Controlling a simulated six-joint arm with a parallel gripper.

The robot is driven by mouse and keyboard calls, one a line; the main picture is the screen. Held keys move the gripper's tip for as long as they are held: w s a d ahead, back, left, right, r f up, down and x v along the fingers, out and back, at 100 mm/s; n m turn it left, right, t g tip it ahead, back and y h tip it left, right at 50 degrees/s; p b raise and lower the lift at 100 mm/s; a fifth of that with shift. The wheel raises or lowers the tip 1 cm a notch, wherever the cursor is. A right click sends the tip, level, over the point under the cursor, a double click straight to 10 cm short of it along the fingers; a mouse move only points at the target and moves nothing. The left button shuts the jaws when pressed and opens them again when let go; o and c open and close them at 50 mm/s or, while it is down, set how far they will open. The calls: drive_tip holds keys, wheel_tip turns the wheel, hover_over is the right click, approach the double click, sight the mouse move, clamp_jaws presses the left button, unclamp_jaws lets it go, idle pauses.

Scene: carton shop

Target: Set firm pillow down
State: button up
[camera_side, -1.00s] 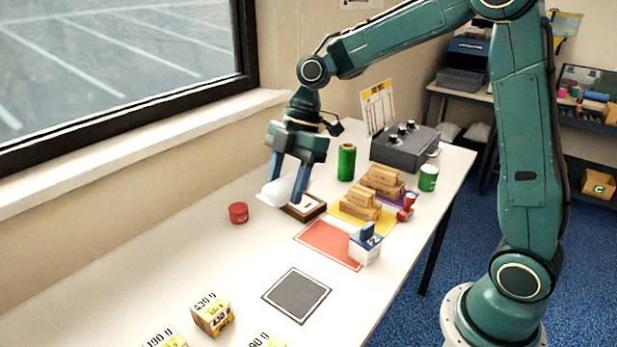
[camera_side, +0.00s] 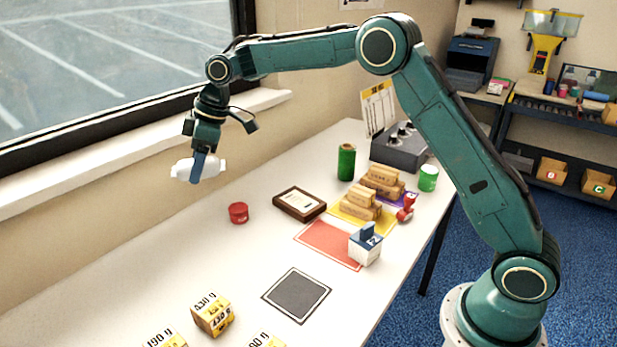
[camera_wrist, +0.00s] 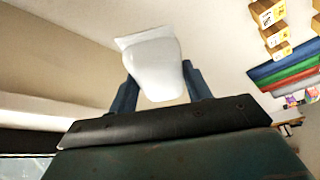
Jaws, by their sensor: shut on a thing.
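A white pillow (camera_side: 199,169) hangs in the air above the back left part of the table, close to the window sill. My gripper (camera_side: 196,172) is shut on it, with a finger across its near side. In the wrist view the pillow (camera_wrist: 156,65) sits between the two blue fingers (camera_wrist: 158,88), and its far end sticks out past them. Whether it is the firm one cannot be told from its looks.
Below are a red tub (camera_side: 238,213) and a framed plaque (camera_side: 299,204). A red mat (camera_side: 325,245), a dark square pad (camera_side: 297,294), a white box with a blue top (camera_side: 366,246) and several labelled cartons (camera_side: 212,314) are on the table. The left middle is bare.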

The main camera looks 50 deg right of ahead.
sight(181, 160)
drive_tip(key=shift+m, duration=0.7)
drive_tip(key=shift+w+a+f, duration=0.1)
drive_tip(key=shift+w+a, duration=0.45)
drive_tip(key=shift+w, duration=0.3)
drive_tip(key=shift+w+a+f, duration=0.1)
drive_tip(key=shift+w+a, duration=0.4)
drive_tip(key=shift+w, duration=0.35)
wheel_tip(181, 160, down, 16)
drive_tip(key=shift+r, duration=0.2)
drive_tip(key=shift+f, duration=2.15)
drive_tip(key=shift+f, duration=0.25)
drive_tip(key=o, duration=0.9)
drive_tip(key=shift+s, duration=0.1)
drive_tip(key=shift+o, duration=0.2)
drive_tip(key=shift+d+f, duration=0.1)
drive_tip(key=shift+d, duration=0.05)
